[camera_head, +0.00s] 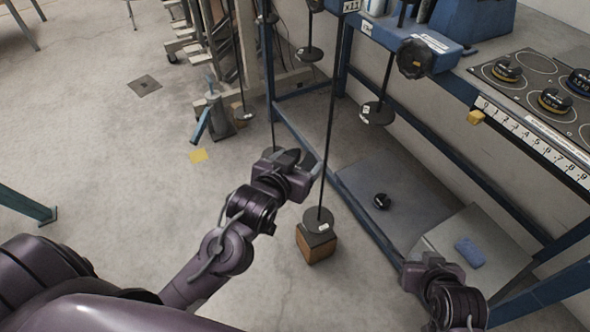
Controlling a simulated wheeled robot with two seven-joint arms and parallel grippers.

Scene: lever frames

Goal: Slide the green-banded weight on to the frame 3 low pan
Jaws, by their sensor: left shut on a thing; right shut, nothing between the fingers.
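My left gripper (305,170) is shut on a dark thing that its own fingers mostly hide; I see no green band there. It is beside a thin hanging rod, up and left of a low round grey pan (320,219) at that rod's foot. Another rod ends at a dark disc behind the gripper, partly hidden. The pan hangs at or just above a wooden block (316,244); I cannot tell if they touch. I cannot read which frame is number 3. My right gripper (430,265) is shut and empty at the lower right.
Other hanging pans (378,113) (310,53) are further back. A small black weight (381,201) lies on the low shelf (358,182). Banded weights (553,100) stand on the bench tray at upper right. A blue sponge-like block (469,252) is at right.

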